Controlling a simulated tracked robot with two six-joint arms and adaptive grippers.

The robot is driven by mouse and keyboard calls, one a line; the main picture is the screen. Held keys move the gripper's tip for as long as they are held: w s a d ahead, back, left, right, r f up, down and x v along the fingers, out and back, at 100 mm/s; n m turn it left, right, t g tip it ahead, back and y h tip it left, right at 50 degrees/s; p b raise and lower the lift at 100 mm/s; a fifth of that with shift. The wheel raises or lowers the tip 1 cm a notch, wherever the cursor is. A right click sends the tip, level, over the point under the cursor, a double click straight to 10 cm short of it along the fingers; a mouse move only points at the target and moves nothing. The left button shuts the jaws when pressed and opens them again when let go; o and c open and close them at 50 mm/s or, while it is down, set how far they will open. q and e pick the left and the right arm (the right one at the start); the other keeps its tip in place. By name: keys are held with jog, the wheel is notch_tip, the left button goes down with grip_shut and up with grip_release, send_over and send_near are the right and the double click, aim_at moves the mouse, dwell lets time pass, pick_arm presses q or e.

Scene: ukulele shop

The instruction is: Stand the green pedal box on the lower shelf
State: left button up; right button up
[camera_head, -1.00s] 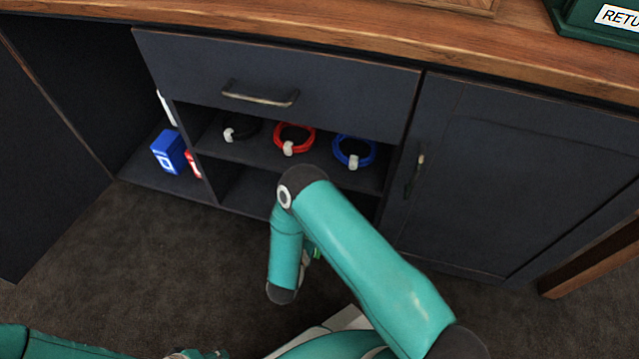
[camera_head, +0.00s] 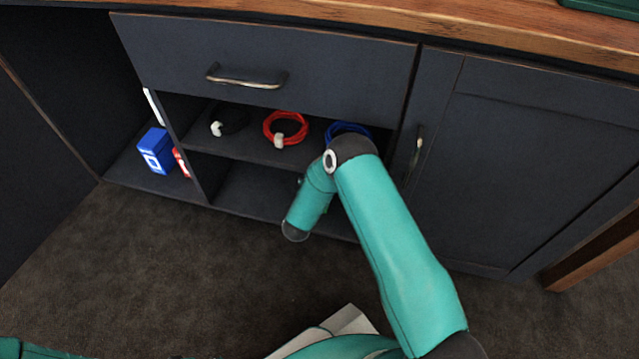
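The lower shelf (camera_head: 245,193) is the open bottom compartment of the dark cabinet, and its visible left part is bare. Its right part is hidden behind my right arm. My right arm reaches in front of the cabinet, with its wrist at the opening of the lower compartment. The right gripper is hidden behind the arm's own links, so I cannot see its fingers or anything in them. The green pedal box does not show now. My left gripper is outside the picture; only a piece of that arm shows at the bottom left.
The upper shelf (camera_head: 250,149) holds a black cable (camera_head: 234,121), a red cable (camera_head: 286,128) and a blue cable (camera_head: 348,130). A blue box (camera_head: 156,150) and a partly hidden red item (camera_head: 181,162) stand in the bay left of the divider. A drawer handle (camera_head: 247,77) sticks out above.

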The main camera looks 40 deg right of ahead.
jog(key=shift+f, duration=0.15)
jog(key=o, duration=1.4)
jog(key=shift+a+f, duration=0.1)
jog(key=shift+f, duration=0.05)
jog(key=o, duration=0.4)
